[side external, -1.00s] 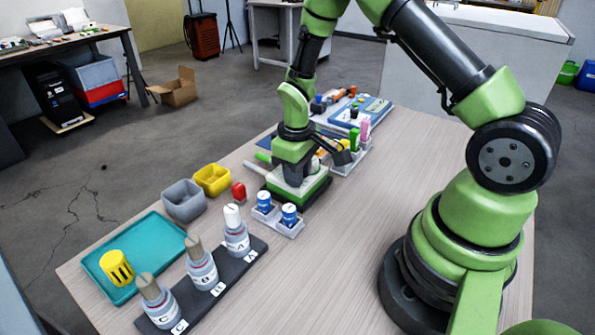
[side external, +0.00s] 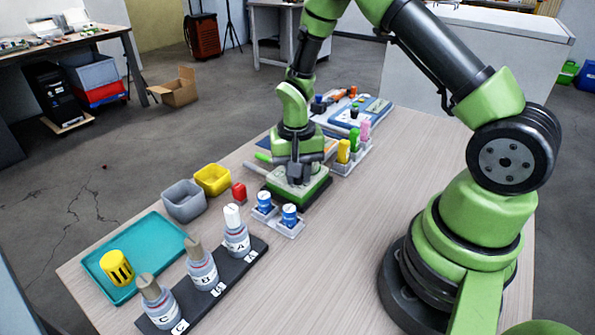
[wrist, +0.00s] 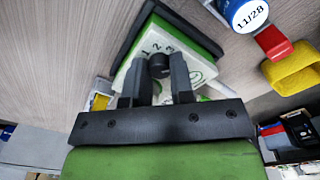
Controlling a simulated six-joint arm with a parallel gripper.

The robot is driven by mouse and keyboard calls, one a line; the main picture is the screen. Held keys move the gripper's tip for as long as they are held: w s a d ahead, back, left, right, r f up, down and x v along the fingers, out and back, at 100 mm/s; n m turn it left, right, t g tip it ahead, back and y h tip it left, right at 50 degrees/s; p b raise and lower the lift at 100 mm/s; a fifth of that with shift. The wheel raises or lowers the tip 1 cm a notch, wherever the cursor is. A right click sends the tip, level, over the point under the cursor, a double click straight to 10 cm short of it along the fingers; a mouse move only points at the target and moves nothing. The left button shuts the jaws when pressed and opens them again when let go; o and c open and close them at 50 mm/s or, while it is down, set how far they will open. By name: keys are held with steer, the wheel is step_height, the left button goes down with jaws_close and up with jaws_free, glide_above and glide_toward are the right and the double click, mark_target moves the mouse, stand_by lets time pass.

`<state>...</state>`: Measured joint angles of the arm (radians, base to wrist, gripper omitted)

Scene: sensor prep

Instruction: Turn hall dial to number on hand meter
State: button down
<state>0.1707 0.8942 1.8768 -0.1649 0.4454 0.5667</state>
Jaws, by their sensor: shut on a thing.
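The hall dial is a black knob (wrist: 159,63) on a white plate with printed numbers (wrist: 165,42); 1, 2 and 3 can be read in the wrist view. The plate belongs to a green and white box (side external: 316,187) on the table. My gripper (wrist: 157,75) points down over the box and is shut on the knob, one finger on each side.
Coloured markers (side external: 355,140) stand behind. Labelled bottles (side external: 202,268) and a teal tray (side external: 160,239) are at front left.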

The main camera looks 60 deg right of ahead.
steer(key=shift+m, duration=0.6)
steer(key=c, duration=1)
jaws_free()
steer(key=shift+o, duration=0.2)
step_height(320, 180, up, 10)
steer(key=shift+a, duration=0.1)
